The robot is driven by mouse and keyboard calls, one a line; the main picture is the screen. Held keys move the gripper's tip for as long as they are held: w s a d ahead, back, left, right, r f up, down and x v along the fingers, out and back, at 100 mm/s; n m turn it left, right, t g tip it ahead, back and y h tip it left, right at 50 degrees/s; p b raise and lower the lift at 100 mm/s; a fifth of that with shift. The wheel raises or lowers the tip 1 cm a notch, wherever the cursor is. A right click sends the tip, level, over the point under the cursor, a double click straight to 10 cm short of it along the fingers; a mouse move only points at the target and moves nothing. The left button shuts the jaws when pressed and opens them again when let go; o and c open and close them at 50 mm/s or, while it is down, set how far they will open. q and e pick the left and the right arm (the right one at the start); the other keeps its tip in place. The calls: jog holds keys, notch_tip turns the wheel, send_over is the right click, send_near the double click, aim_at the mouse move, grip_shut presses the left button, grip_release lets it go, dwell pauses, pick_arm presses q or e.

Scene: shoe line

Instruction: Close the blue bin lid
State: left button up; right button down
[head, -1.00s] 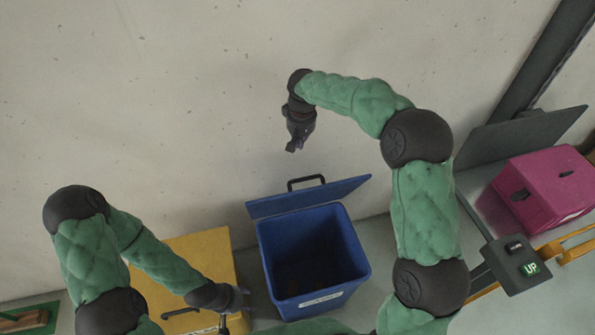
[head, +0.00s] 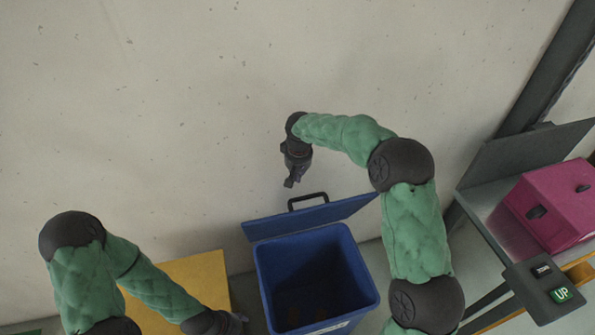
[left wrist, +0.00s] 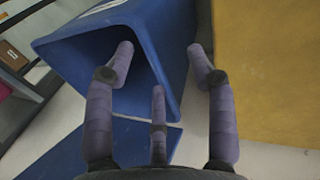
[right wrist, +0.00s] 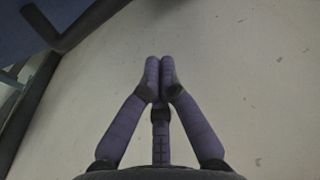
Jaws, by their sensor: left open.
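The blue bin (head: 360,290) stands open on the floor. Its blue lid (head: 275,227) is raised along the wall side, with a dark handle (head: 308,197) on its top edge. My right gripper (head: 289,184) is just above and left of the handle, apart from it. In the right wrist view its fingertips (right wrist: 160,65) are together with nothing between them; the handle (right wrist: 42,28) shows at upper left. My left gripper (left wrist: 162,60) is open and empty, beside the bin (left wrist: 180,45); the lid (left wrist: 75,150) shows below in that view.
A yellow bin (head: 195,275) stands left of the blue bin, partly behind my left arm; it fills the right of the left wrist view (left wrist: 265,70). A magenta box (head: 550,200) is at right, near a control box with an UP button (head: 545,285). A concrete wall (head: 200,100) stands behind.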

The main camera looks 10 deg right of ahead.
jog(key=shift+s+f+b, duration=0.35)
jog(key=shift+s+f, duration=0.3)
jog(key=shift+s, duration=0.25)
jog(key=shift+s+f+b, duration=0.3)
jog(key=shift+s+f, duration=0.3)
jog(key=shift+s, duration=0.25)
